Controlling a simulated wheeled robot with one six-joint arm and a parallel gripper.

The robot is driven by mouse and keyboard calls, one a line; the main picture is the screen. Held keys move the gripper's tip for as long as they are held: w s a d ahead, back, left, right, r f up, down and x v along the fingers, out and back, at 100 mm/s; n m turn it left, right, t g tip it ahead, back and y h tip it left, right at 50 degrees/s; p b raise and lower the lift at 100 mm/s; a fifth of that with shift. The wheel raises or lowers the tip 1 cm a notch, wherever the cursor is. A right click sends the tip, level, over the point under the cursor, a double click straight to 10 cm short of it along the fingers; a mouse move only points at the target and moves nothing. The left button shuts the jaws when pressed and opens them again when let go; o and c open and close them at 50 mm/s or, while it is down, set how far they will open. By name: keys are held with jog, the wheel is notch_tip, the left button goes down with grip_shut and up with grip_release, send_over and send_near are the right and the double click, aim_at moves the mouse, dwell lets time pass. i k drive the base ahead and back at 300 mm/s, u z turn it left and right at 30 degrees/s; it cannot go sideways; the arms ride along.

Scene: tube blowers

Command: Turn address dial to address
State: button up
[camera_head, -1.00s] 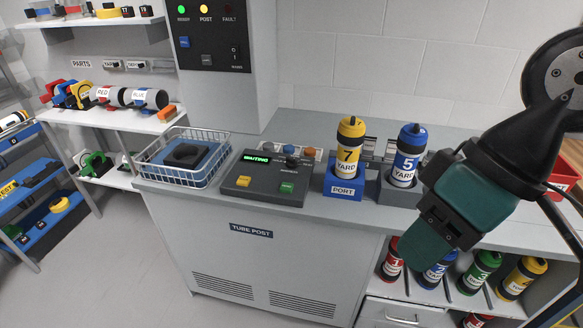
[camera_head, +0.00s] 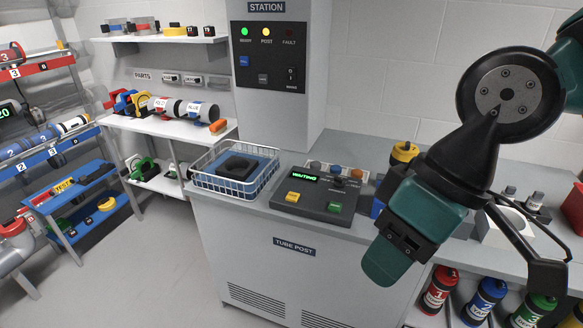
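The tube post console (camera_head: 315,205) is a dark sloped box on the grey counter, with a lit green "WAITING" display (camera_head: 305,174), a yellow button (camera_head: 293,198) and a green button (camera_head: 334,207). A row of small grey, blue and orange knobs stands along its back edge. I cannot tell which control is the address dial. My gripper (camera_head: 540,268) shows as thin dark finger parts at the right, well right of the console and apart from it. Its opening is not clear from this angle. My teal arm hides the counter right of the console.
A wire basket (camera_head: 205,183) with a blue-and-black item stands left of the console. A yellow-topped canister (camera_head: 404,152) is partly hidden behind my arm. Canisters stand on the shelf below, including a red one (camera_head: 438,290). The floor at left front is clear.

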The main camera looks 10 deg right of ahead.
aim_at(338, 183)
jog(key=u, duration=0.25)
jog(key=i, duration=1.1)
jog(key=z, duration=0.15)
